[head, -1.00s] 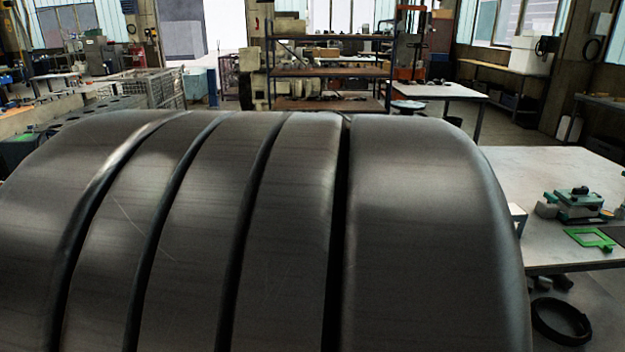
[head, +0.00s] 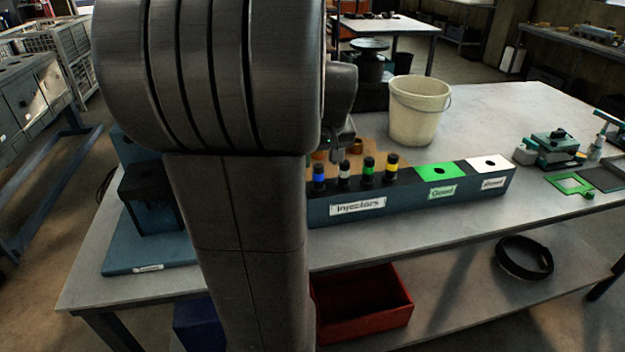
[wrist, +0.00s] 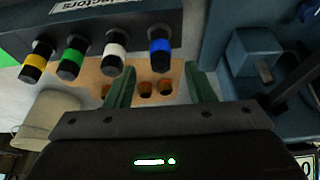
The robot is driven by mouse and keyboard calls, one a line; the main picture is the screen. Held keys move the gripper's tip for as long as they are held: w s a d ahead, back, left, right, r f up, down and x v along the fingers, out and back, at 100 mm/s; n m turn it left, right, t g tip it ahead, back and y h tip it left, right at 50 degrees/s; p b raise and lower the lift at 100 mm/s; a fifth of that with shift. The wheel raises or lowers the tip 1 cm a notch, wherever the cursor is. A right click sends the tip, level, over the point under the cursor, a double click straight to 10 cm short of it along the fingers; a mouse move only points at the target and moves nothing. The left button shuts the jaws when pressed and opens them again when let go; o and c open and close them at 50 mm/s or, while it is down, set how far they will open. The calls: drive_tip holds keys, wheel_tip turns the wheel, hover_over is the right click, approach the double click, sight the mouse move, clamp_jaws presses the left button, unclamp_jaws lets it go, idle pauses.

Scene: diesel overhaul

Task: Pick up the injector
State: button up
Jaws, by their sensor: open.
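Several injectors with black caps and coloured bands stand upright in a row in a dark blue rack (head: 410,200) labelled "Injectors". Left to right in the head view are the blue injector (head: 318,177), white injector (head: 343,174), green injector (head: 367,170) and yellow injector (head: 391,167). In the wrist view the order is reversed, with the blue injector (wrist: 160,55) rightmost. My gripper (wrist: 160,72) is open and empty, its two green fingers apart. The blue injector appears between the fingertips; I cannot tell the depth. My arm hides the rack's left end in the head view.
The rack has a green section (head: 440,172) and a white section (head: 488,165) at its right. A cream bucket (head: 418,110) stands behind. A wooden block with orange pieces (head: 356,146) sits behind the injectors.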

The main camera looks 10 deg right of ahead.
drive_tip(key=x, duration=0.8)
drive_tip(key=shift+w+p, duration=0.1)
drive_tip(key=shift+p, duration=0.2)
clamp_jaws()
